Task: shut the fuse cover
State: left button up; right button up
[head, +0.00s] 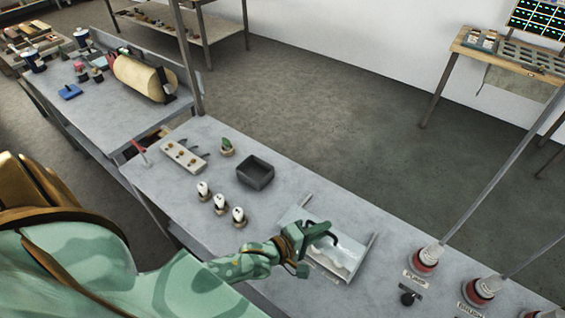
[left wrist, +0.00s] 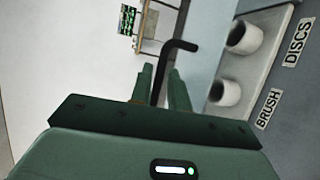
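My left gripper (head: 308,238) is over the near side of a pale tray (head: 348,258) on the grey bench. In the left wrist view its two fingers (left wrist: 161,82) are closed around a black bent rod (left wrist: 178,45). The rod sticks out past the fingertips with its end bent sideways; it also shows in the head view (head: 325,236). I cannot pick out a fuse cover for certain in either view. A pale block with gold knobs (head: 184,156) lies at the far left of this bench. My right gripper is not in view.
A dark open box (head: 255,171) and several white-topped pieces (head: 220,203) stand left of the tray. Red-based posts (head: 426,258) rise at the right. White cups (left wrist: 243,38) sit beside DISCS and BRUSH labels. Bare bench lies between the box and tray.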

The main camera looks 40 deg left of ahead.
pick_arm(q)
jog(key=v, duration=1.6)
jog(key=shift+p, duration=0.4)
